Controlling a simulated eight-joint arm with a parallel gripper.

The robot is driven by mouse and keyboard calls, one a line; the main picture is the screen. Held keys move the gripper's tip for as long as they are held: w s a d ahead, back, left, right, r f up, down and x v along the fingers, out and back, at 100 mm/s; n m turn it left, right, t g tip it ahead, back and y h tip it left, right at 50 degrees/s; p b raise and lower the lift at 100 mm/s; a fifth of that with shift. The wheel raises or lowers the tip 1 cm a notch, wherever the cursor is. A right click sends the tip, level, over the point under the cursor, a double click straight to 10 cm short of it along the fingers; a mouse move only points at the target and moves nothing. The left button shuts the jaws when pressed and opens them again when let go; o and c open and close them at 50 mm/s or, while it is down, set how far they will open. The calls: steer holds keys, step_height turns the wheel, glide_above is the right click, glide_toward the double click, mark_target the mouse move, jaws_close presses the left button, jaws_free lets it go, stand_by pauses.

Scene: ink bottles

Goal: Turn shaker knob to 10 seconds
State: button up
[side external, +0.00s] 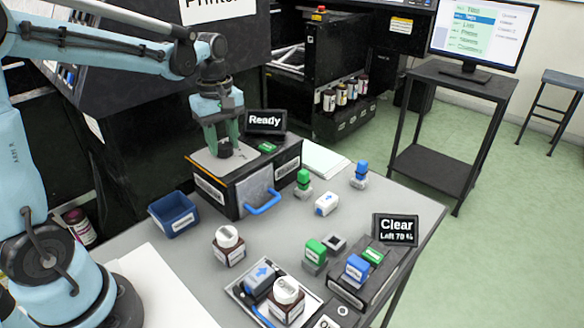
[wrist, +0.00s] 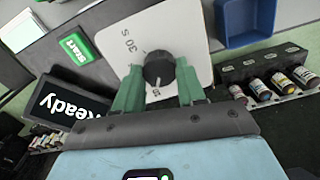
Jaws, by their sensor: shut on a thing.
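The shaker (side external: 245,185) is a black box with a light top plate, a grey front door and a blue handle. Its dark round knob (side external: 225,150) is on the top plate, under my gripper (side external: 223,141). In the wrist view the knob (wrist: 158,66) sits between the two green fingers of my gripper (wrist: 157,78), which is shut on it. A white plate (wrist: 175,30) around the knob carries a "30 s" mark at its upper left. Another small mark by the knob's lower edge is too small to read surely, and the fingers hide part of the plate.
A "Ready" display (side external: 266,121) and a green Start button (side external: 267,147) are beside the knob. A blue bin (side external: 174,214) stands left of the shaker. Ink bottles and stamps stand in front and to the right, near a "Clear" display (side external: 396,229).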

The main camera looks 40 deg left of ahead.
mark_target(224, 145)
steer(key=o, duration=1.1)
steer(key=shift+c, duration=0.2)
steer(key=shift+r, duration=0.15)
step_height(224, 145, up, 12)
steer(key=shift+d, duration=0.1)
steer(key=s+d+f+m+t, duration=0.7)
steer(key=d+f+m, duration=0.3)
steer(key=m, duration=0.6)
steer(key=shift+s+f, duration=0.45)
steer(key=shift+f, duration=0.05)
